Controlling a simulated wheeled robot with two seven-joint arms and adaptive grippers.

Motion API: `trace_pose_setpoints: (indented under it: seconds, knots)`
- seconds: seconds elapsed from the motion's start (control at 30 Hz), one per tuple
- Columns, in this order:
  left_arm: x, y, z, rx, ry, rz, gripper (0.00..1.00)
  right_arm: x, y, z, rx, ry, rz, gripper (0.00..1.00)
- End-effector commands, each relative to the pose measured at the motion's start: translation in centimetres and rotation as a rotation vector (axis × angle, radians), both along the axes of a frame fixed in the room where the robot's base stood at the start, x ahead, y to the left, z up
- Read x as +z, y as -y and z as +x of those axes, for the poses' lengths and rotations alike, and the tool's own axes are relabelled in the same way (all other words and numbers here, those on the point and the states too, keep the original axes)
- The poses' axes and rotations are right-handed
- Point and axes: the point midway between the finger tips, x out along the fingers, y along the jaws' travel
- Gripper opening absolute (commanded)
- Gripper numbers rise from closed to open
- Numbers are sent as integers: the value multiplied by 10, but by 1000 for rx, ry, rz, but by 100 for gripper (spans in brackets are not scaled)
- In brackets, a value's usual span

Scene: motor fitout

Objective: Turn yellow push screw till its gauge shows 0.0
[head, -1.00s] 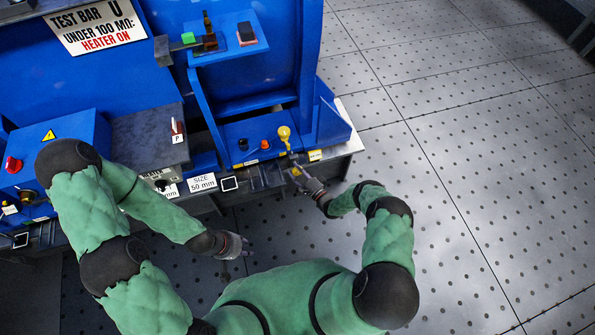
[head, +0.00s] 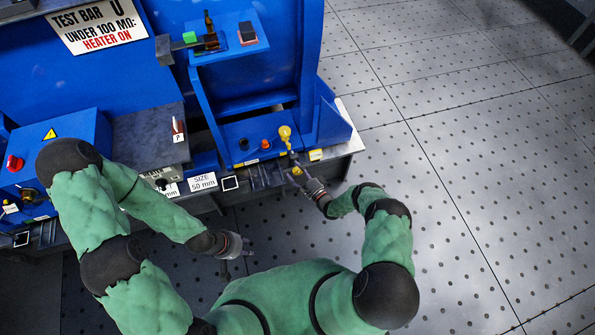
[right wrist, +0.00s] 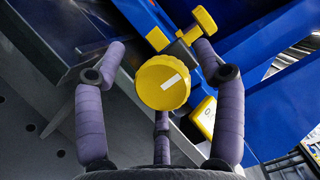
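The yellow push screw's round knob (right wrist: 161,83) has a white mark on its face and sits between my right gripper's fingers in the right wrist view. My right gripper (right wrist: 157,88) is open, with gaps visible between its side fingers and the knob. In the head view my right gripper (head: 300,176) is at the bench's front edge, by the yellow screw fittings. A yellow-framed box (right wrist: 205,117), perhaps the gauge, is right of the knob; it also shows in the head view (head: 316,155). Its reading is not legible. My left gripper (head: 236,252) is empty and open, away from the bench.
A yellow ball-topped handle (head: 285,132) stands behind the screw, with an orange button (head: 265,144) and a black knob (head: 243,144) to its left. A black-framed display (head: 230,183) is on the bench front. The floor (head: 450,200) on the right is clear.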

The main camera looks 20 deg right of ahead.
Motion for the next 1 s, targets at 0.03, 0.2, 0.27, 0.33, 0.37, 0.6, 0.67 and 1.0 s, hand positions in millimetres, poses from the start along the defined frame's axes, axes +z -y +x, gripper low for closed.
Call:
trace_pose_setpoints:
  seconds: [0.03,0.2,0.27,0.33,0.37,0.6,0.67,1.0]
  knots:
    - [0,0,0,0,0,0,39,0,1,0,-1,0,-1,70]
    - [0,0,0,0,0,0,39,-1,3,-2,-3,-1,-1,70]
    - [0,0,0,0,0,0,39,-1,5,-7,-4,-1,-1,70]
    - [0,0,0,0,0,0,39,-2,10,-15,-6,-3,-1,70]
    - [0,0,0,0,0,0,39,-2,12,-19,-6,-3,-1,70]
    - [0,0,0,0,0,0,39,-6,31,-63,-6,-4,0,70]
    - [0,0,0,0,0,0,39,-7,36,-74,-6,-2,0,70]
    - [0,0,0,0,0,0,39,-9,49,-107,-1,-1,0,70]
